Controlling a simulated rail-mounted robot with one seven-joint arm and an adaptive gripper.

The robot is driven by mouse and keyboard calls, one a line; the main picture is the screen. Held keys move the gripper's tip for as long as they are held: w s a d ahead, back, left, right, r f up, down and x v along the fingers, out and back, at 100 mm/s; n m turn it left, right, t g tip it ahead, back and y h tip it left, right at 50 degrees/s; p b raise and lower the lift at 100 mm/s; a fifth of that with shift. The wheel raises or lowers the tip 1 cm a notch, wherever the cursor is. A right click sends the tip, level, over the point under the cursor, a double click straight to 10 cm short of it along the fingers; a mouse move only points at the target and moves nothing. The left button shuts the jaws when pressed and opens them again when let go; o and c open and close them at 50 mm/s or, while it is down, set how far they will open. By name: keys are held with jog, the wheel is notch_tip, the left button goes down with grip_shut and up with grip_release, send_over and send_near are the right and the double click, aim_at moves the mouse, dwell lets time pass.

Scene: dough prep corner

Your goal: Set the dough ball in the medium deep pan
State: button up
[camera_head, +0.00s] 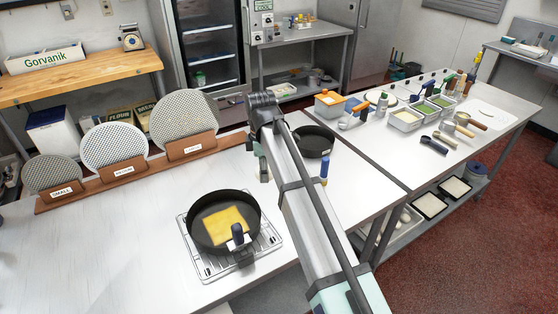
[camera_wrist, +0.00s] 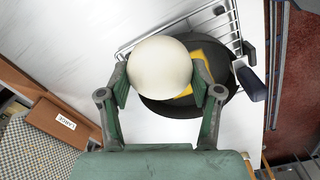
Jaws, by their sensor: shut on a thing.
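My gripper (camera_wrist: 162,95) is shut on a smooth, cream-coloured dough ball (camera_wrist: 158,76), with one finger on each side. In the wrist view the ball covers part of a black round pan (camera_wrist: 175,106) behind it. This pan sits on a wire rack, also in the head view (camera_head: 198,238), with a flat yellow square (camera_head: 226,223) inside and its dark handle toward the front. A second black pan (camera_head: 315,141) stands farther back, partly behind my arm. I cannot tell by size label which pan is medium. In the head view the ball is hidden.
The wire rack (camera_head: 265,240) lies on the white worktop (camera_head: 120,260). Round perforated discs (camera_head: 115,147) stand in wooden holders labelled by size at the left. The worktop's front left is clear.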

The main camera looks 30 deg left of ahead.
send_over(222, 220)
notch_tip(222, 220, down, 5)
jog(key=shift+s+f, duration=0.1)
jog(key=shift+f, duration=0.1)
jog(key=shift+f, duration=0.1)
dwell(0.8)
jog(key=shift+f+b, duration=0.7)
jog(key=shift+f, duration=1.25)
jog(key=shift+f+b, duration=0.9)
jog(key=shift+f, duration=1.6)
dwell(0.7)
jog(key=o, duration=1.3)
